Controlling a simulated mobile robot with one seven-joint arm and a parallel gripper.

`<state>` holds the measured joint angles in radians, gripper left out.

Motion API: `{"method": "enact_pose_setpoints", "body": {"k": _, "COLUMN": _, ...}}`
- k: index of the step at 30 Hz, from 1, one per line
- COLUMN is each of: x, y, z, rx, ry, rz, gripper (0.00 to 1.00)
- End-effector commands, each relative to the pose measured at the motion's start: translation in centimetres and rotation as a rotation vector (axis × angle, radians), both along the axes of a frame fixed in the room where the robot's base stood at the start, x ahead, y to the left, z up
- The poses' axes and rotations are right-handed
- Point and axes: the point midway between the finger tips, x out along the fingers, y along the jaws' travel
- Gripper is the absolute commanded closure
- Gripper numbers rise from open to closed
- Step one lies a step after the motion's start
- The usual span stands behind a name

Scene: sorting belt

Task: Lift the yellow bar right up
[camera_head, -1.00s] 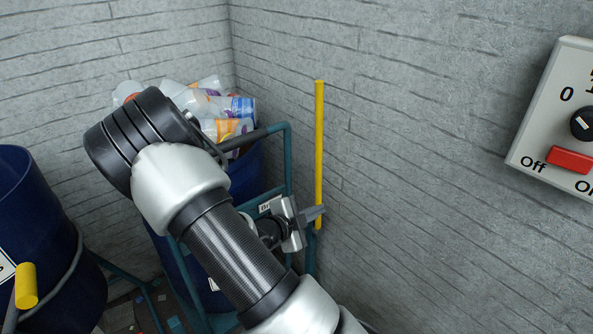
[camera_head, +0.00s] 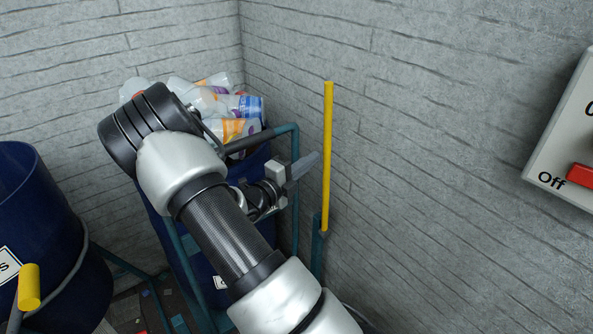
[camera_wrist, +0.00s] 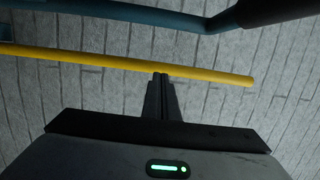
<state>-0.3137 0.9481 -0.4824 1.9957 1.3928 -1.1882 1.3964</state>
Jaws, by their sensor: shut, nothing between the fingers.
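The yellow bar (camera_head: 328,150) stands upright against the grey wall, its lower end meeting a teal post. In the wrist view the yellow bar (camera_wrist: 150,66) runs across the picture, just beyond the fingertips. My gripper (camera_head: 312,160) is to the left of the bar at about mid-height, pointing toward it. Its fingers are shut together with nothing between them; they also show in the wrist view (camera_wrist: 160,82). The fingertips come close to the bar, and I cannot tell whether they touch it.
A blue barrel (camera_head: 160,225) full of plastic bottles (camera_head: 215,98) stands behind my arm in a teal frame (camera_head: 296,190). Another blue barrel (camera_head: 50,230) with a yellow-tipped lever (camera_head: 29,287) is at the left. A switch panel (camera_head: 560,150) is at the right edge.

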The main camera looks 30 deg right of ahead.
Motion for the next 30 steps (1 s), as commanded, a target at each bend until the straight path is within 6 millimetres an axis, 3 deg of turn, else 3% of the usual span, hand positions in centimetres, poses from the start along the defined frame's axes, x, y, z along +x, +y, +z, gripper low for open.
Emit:
{"method": "enact_pose_setpoints", "body": {"k": 6, "x": 0.7, "y": -2.6, "z": 0.1, "rx": 0.0, "ry": 0.0, "rz": 0.0, "gripper": 1.0}}
{"method": "enact_pose_setpoints", "body": {"k": 20, "x": 0.9, "y": -3.2, "z": 0.2, "rx": 0.003, "ry": 0.0, "rz": 0.0, "gripper": 1.0}}
{"method": "enact_pose_setpoints", "body": {"k": 26, "x": 1.0, "y": -5.9, "z": 0.5, "rx": 0.069, "ry": 0.003, "rz": -0.003, "gripper": 1.0}}
{"method": "enact_pose_setpoints", "body": {"k": 30, "x": 1.1, "y": -6.3, "z": 0.6, "rx": 0.085, "ry": 0.006, "rz": 0.001, "gripper": 1.0}}
